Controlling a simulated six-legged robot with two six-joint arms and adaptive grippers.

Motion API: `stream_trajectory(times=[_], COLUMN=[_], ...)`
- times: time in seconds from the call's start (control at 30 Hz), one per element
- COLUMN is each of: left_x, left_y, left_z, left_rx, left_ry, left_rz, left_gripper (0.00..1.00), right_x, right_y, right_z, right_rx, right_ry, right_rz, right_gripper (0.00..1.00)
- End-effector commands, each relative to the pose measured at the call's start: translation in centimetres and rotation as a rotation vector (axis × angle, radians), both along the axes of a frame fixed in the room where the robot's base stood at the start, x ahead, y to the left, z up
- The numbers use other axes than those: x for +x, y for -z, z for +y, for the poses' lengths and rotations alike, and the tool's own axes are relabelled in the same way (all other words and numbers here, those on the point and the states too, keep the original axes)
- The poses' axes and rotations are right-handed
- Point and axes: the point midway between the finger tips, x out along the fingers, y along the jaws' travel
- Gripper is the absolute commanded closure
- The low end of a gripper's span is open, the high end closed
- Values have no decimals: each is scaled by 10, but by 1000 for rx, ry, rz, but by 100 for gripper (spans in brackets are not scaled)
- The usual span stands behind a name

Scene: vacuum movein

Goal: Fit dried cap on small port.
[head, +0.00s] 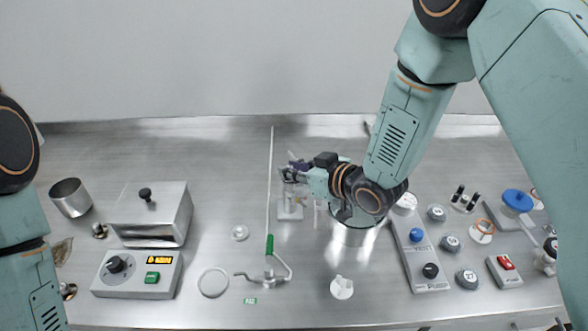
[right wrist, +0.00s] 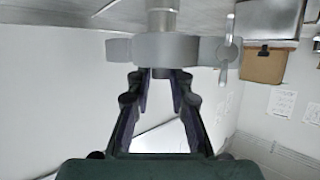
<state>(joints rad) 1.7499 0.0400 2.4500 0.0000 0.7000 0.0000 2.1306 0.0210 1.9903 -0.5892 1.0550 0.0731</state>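My right gripper (head: 292,172) is above a pale stand (head: 289,211) near the middle of the bench. In the right wrist view its two dark fingers (right wrist: 161,76) run in to a grey clamp-like ring (right wrist: 165,48) with a wing-shaped nut at its side. A pale post (right wrist: 160,18) joins the ring. A small dark piece shows between the fingertips; whether they grip it or the ring is unclear. I cannot tell the dried cap or the small port apart here. My left arm shows at the left edge; its gripper is out of frame.
A steel box with lid (head: 152,214) and a controller (head: 137,274) stand left. A steel vessel (head: 356,232) and switch panel (head: 419,253) stand right of the gripper.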

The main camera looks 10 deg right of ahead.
Motion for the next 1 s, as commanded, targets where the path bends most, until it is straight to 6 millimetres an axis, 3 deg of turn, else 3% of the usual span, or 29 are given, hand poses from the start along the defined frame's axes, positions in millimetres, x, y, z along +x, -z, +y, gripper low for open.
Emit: stream_trajectory(times=[0.23, 0.57, 1.0], left_x=[0, 0, 0], left_y=[0, 0, 0], left_z=[0, 0, 0], left_rx=[0, 0, 0], left_ry=[0, 0, 0], left_rz=[0, 0, 0], left_gripper=[100, 100, 100], right_x=[0, -2, -52], right_y=[0, 0, -26], right_z=[0, -1, -33], right_rx=[0, 0, 5], right_ry=[0, 0, 5], right_rz=[0, 2, 2], right_gripper=[57, 56, 56])
